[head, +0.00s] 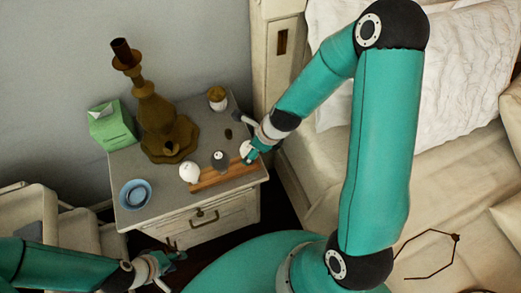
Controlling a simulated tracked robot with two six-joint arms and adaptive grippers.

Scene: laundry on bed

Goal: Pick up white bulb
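A white bulb (189,172) stands at the left end of a wooden holder on the nightstand. A second white, rounded bulb (245,148) is at the holder's right end, partly covered by my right gripper. A dark grey bulb (219,159) stands between them. My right gripper (249,140) is at the right-hand white bulb, seen from above; whether its fingers touch or grip it cannot be made out. My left gripper (172,267) is low in front of the nightstand, away from the bulbs, with its fingers apart and nothing between them.
The wooden holder (213,181) lies along the nightstand's front edge (187,217). A brown lamp base (160,115), green tissue box (112,128), blue bowl (135,194) and small lidded jar (217,98) stand around it. The bed (440,170) is at the right.

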